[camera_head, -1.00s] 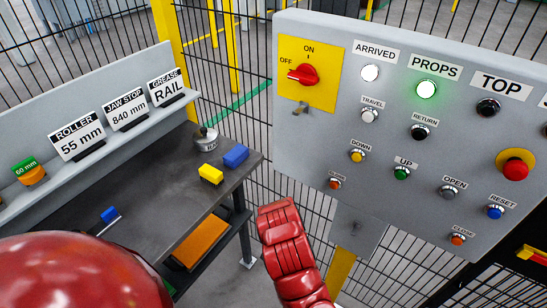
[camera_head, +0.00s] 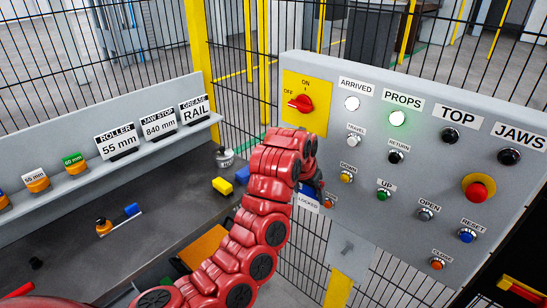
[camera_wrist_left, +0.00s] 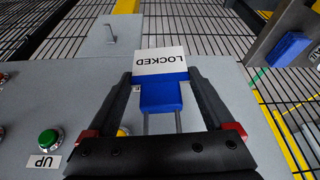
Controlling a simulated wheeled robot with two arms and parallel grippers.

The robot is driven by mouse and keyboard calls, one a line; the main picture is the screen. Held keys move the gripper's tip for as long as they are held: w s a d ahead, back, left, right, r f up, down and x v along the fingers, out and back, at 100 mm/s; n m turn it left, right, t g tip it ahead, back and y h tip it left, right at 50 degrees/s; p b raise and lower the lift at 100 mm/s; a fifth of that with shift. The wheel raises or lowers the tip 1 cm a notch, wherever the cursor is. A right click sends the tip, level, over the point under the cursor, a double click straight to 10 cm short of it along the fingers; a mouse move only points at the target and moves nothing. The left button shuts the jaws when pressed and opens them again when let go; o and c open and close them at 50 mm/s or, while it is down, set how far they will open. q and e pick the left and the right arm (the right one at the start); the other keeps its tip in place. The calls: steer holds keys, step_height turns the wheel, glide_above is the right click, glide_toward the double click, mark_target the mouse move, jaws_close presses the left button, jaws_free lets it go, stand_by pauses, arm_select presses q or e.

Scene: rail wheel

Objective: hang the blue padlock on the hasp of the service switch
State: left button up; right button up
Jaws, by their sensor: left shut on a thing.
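The blue padlock (camera_wrist_left: 160,95) with its white LOCKED label (camera_wrist_left: 161,62) is between the fingers of my left gripper (camera_wrist_left: 162,76) in the left wrist view. Its metal shackle shows on the palm side. In the head view, my left gripper (camera_head: 317,184) is shut on it in front of the panel's lower left, mostly behind my arm, and the LOCKED label (camera_head: 307,200) shows below. The service switch (camera_head: 302,103) has a red knob on a yellow plate, with its handle toward OFF. The hasp below is hidden by my arm. My right gripper is not in view.
The button panel (camera_head: 400,175) is close behind my left gripper. A dark workbench (camera_head: 165,220) stands at left with a yellow block (camera_head: 222,186), a blue block (camera_head: 242,175) and a grey weight-like object (camera_head: 225,157). A mesh fence is behind.

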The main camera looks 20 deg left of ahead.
arm_select(q)
steer(key=w+a+r+m+p, duration=0.1)
steer(key=w+a+r, duration=0.2)
steer(key=r, duration=0.4)
steer(key=s+a+r+p, duration=0.1)
steer(key=s+a+r, duration=0.15)
steer(key=a, duration=0.45)
steer(key=w+d+f+p, duration=0.2)
steer(key=w+d+p, duration=0.1)
steer(key=w, duration=0.5)
steer(key=shift+w+f+h, duration=0.3)
steer(key=shift+w+f, duration=0.05)
stand_by(0.5)
